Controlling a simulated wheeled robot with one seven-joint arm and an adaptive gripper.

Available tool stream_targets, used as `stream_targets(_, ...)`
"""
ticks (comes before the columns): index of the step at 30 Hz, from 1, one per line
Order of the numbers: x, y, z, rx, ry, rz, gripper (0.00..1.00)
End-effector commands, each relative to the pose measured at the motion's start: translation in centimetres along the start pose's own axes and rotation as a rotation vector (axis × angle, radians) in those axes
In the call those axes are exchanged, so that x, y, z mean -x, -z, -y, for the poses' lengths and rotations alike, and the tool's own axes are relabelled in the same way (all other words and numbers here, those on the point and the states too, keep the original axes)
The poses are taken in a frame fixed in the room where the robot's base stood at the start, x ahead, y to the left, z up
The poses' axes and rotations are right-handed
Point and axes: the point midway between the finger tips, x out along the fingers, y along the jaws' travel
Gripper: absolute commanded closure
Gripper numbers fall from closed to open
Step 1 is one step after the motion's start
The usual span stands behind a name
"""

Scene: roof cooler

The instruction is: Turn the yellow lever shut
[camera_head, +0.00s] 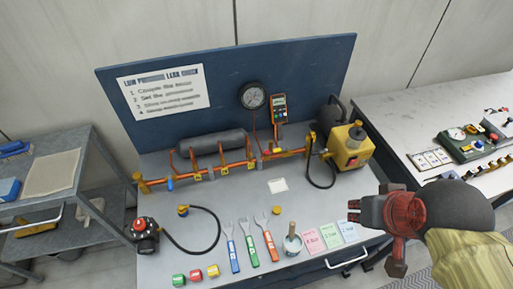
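A copper-coloured pipe run with several small yellow fittings (224,170) crosses the bench in front of a grey cylinder (212,142). A taller yellow piece (311,139) stands at its right end, and a blue handle (169,184) hangs near its left end. These parts are too small to tell which is the yellow lever or how it is turned. My gripper (362,211) is at the right, above the bench's front right part, apart from the pipe. Its fingers point left and nothing shows held in it. Its opening is not clear from this angle.
A yellow pump-like box (350,146) stands right of the pipe. A cart (90,160) stands left, another table (420,110) right.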

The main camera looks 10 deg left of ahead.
Motion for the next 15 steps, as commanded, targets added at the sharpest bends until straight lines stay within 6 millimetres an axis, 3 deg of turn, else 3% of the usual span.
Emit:
stream_targets(5,-2.6,0.1,1.0,0.033,0.014,0.125,0.73)
stream_targets(8,-4.0,1.3,1.7,0.054,0.022,0.188,0.68)
stream_targets(15,-7.5,5.2,3.7,0.095,0.033,0.306,0.68)
